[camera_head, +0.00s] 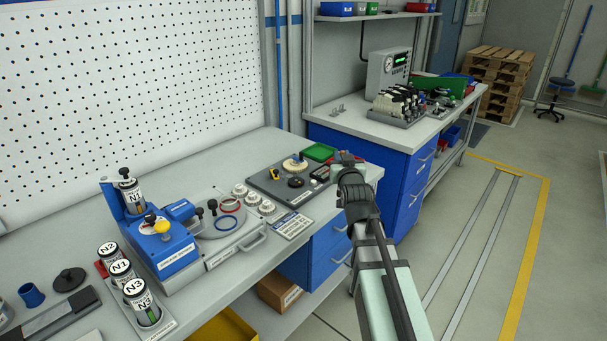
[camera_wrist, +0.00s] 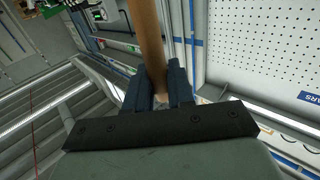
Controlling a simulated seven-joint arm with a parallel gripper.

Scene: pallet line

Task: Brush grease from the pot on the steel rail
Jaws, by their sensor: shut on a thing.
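My gripper (camera_wrist: 162,98) is shut on a tan wooden handle (camera_wrist: 148,38), probably the brush's, which runs up out of the wrist view; no bristles show. In the head view my gripper (camera_head: 348,165) is over the right end of the near bench, and the handle cannot be made out there. Labelled pots N2, N1 and N3 (camera_head: 143,303) stand in a rack at the lower left. Another N1 pot (camera_head: 131,195) sits upright on a blue station (camera_head: 165,255). A long dark bar (camera_head: 55,318) lies at the lower left; I cannot tell if it is the steel rail.
The near bench (camera_head: 225,168) also holds a dark board (camera_head: 275,190) with a cream disc, a green tray (camera_head: 318,152) and several white round parts. A second bench with blue drawers (camera_head: 400,190) stands behind. Open floor (camera_head: 480,300) lies to the right.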

